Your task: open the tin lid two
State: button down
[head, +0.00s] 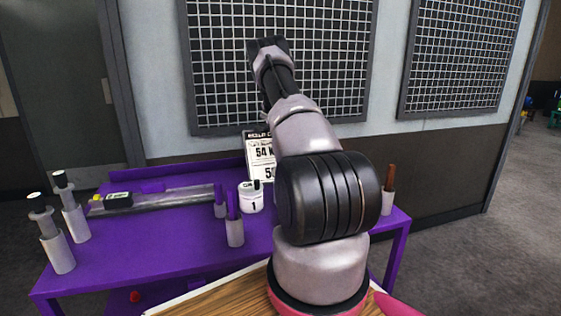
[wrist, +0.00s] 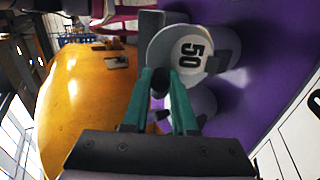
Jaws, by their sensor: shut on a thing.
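In the wrist view the green fingers of my gripper (wrist: 162,85) are shut on a small dark knob (wrist: 160,82). Just beyond it is a pale round face marked 50 (wrist: 190,52); whether knob and face belong to one thing I cannot tell. In the head view a white tin marked 1 (head: 251,203), with a dark knob on its lid, stands upright on the purple table (head: 160,255). I cannot make out a tin marked two; my arm hides part of the table. My gripper's fingers do not show in the head view.
Pale posts (head: 234,232) stand beside tin 1, and taller ones (head: 58,250) at the table's left. A grey rail (head: 165,200) lies along the back. A printed sign (head: 260,158) stands behind tin 1, and a brown-topped holder (head: 388,200) at the right. The front-left tabletop is clear.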

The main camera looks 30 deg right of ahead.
jog(key=shift+w+d+g, duration=0.15)
jog(key=shift+w+g, duration=0.35)
jog(key=shift+g, duration=0.2)
dwell(0.3)
